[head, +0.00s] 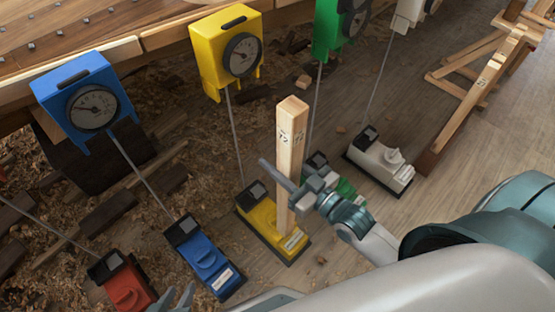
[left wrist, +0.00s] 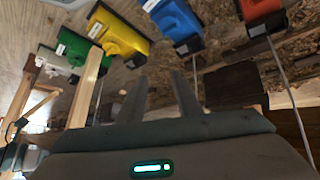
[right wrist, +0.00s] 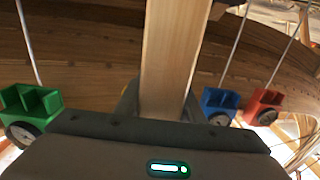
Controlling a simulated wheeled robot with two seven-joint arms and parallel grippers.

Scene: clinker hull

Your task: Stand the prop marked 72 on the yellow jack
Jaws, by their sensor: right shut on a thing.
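The prop marked 72 (head: 291,130) is a pale wooden post, upright or nearly so, with its number near the top. My right gripper (head: 292,190) is shut on its middle; the prop also fills the centre of the right wrist view (right wrist: 172,60). The prop's lower end overlaps the yellow jack (head: 262,218) in the head view; whether it touches cannot be told. The yellow jack also shows in the left wrist view (left wrist: 119,38), beside the prop (left wrist: 86,88). My left gripper (left wrist: 160,82) is open and empty, its tips low in the head view.
Blue (head: 205,262), red (head: 126,287) and white (head: 379,163) jacks stand nearby, and a green jack is partly hidden behind my right gripper. Yellow (head: 210,60), blue (head: 62,92) and green gauge boxes hang along the hull, with thin rods to the jacks. Wood shavings cover the floor.

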